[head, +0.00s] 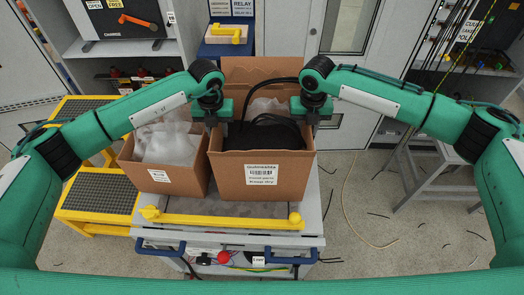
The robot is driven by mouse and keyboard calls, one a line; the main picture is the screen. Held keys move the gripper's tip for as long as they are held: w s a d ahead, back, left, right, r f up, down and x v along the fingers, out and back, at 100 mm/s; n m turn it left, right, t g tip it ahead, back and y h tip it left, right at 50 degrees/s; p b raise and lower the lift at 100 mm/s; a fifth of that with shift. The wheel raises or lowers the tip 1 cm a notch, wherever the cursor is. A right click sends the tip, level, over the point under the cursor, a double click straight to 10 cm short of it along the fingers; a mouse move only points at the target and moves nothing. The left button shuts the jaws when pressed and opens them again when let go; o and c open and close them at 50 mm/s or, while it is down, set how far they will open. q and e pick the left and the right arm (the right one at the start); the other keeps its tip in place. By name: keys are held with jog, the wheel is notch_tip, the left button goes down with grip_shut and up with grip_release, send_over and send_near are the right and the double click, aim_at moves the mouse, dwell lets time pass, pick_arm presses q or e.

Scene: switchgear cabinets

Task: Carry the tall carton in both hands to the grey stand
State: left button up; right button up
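The tall carton (262,178) is an open brown box with a white label on its front. It holds a black bundle with a dark cable loop and some clear wrap. It stands upright on a grey cart (222,211), or just above it; I cannot tell. My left gripper (222,126) is at the top of its left wall. My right gripper (310,126) is at the top of its right wall. The fingertips are too small and partly hidden to show whether they pinch the walls. The grey stand (440,152) is on the right, by the cabinets.
A shorter carton (180,179) with clear wrap sits close against the tall carton's left. A yellow bar (220,220) crosses the cart's front. Yellow steps with dark treads (98,203) stand on the left. Loose cables (357,225) lie on the floor between cart and stand.

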pick_arm(q)
grip_shut()
pick_arm(e)
grip_shut()
pick_arm(q)
jog(key=shift+r, duration=0.15)
pick_arm(e)
jog(key=shift+w+r, duration=0.1)
jog(key=shift+r, duration=0.05)
dwell(0.8)
